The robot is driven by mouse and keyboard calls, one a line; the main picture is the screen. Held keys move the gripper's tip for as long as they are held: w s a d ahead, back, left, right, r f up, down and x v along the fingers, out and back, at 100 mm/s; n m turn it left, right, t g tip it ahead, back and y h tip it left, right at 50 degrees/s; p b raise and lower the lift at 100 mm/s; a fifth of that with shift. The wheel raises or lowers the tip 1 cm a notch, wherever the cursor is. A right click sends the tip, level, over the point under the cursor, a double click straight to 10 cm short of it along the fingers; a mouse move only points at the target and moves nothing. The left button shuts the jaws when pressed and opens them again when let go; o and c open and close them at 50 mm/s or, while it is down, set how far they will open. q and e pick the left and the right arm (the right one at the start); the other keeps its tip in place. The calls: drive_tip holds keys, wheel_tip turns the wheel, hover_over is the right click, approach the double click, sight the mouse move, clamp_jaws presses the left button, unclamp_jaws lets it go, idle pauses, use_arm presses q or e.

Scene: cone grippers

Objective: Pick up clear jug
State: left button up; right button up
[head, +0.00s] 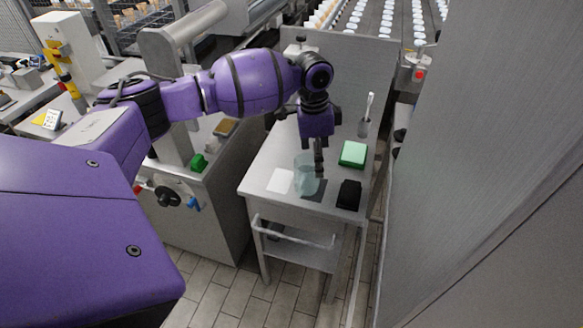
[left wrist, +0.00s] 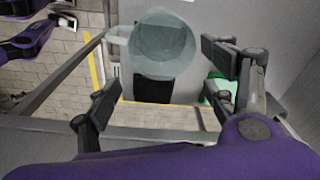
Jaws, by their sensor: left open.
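The clear jug (head: 304,182) stands upright on the grey side table, pale and see-through. In the left wrist view the jug (left wrist: 163,45) shows from above, with its handle on the left. My left gripper (head: 318,158) points down from the purple arm, close over the jug in the head view. In the left wrist view its fingers (left wrist: 162,88) are spread wide with nothing between them, and the jug lies towards the top of the picture. I cannot tell whether a finger touches it. My right gripper is not in view.
The table (head: 262,162) also holds a white square (head: 280,181), a dark flat square (head: 315,191), a black item (head: 349,195), a green box (head: 353,154) and a pot with a brush (head: 364,127). A raised grey panel stands behind. A tall grey wall (head: 480,130) is at right.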

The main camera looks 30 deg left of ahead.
sight(307, 175)
use_arm(q)
drive_tip(key=shift+s+a+f+g+y, duration=0.15)
drive_tip(key=shift+a+f+y, duration=0.1)
drive_tip(key=shift+a, duration=0.25)
drive_tip(key=shift+s+a+f+g+y, duration=0.15)
drive_tip(key=shift+a+f+y, duration=0.1)
drive_tip(key=shift+a, duration=0.2)
drive_tip(key=f, duration=0.7)
drive_tip(key=shift+s+a, duration=0.15)
drive_tip(key=shift+a, duration=0.1)
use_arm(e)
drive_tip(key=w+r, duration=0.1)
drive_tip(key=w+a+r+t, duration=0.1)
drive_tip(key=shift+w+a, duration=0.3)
use_arm(q)
drive_tip(key=shift+c, duration=0.2)
drive_tip(key=c, duration=1.4)
